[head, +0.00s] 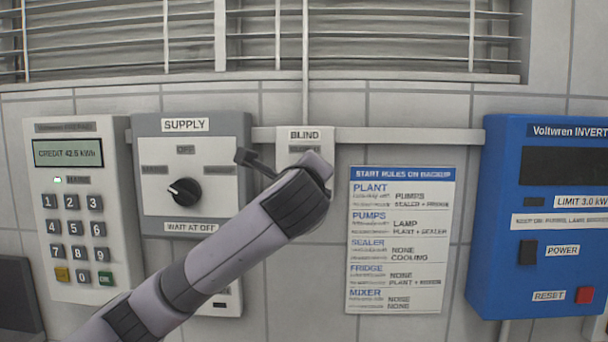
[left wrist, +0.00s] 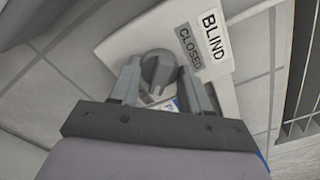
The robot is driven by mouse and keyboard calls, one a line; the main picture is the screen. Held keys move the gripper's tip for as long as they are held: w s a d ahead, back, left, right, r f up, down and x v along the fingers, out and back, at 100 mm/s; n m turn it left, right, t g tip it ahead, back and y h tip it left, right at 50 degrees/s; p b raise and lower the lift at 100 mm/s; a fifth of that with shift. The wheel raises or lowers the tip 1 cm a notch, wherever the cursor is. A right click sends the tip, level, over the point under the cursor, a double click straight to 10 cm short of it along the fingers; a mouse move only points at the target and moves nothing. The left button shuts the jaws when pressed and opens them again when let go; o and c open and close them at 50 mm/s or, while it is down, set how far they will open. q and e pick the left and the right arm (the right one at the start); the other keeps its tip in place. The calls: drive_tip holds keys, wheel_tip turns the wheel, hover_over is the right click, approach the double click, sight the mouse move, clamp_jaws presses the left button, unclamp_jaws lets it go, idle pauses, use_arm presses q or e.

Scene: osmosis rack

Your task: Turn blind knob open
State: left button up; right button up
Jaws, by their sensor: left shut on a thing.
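The blind switch box (head: 297,134) is a small white box labelled BLIND on the tiled wall, and my left arm covers most of it in the head view. In the left wrist view, the dark grey round blind knob (left wrist: 158,68) sits on the white plate beside the labels BLIND (left wrist: 212,36) and CLOSED (left wrist: 190,47). My left gripper (left wrist: 160,82) has a finger on each side of the knob and is shut on it. The knob is hidden in the head view, and I cannot tell which label it points to. My right gripper is not in view.
Left of the blind box are the SUPPLY panel (head: 230,128) and a white keypad meter (head: 105,150). To the right are a rules sheet (head: 400,240) and a blue inverter (head: 500,220). The window blind (head: 390,40) has its slats above. A conduit (head: 400,135) crosses the wall.

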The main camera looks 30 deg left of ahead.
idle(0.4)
use_arm(q)
drive_tip(key=o, duration=1.1)
drive_tip(key=shift+c, duration=0.2)
drive_tip(key=shift+d, duration=0.1)
drive_tip(key=b+v, duration=0.1)
drive_tip(key=v, duration=0.6)
drive_tip(key=shift+b, duration=0.35)
drive_tip(key=shift+s, duration=0.1)
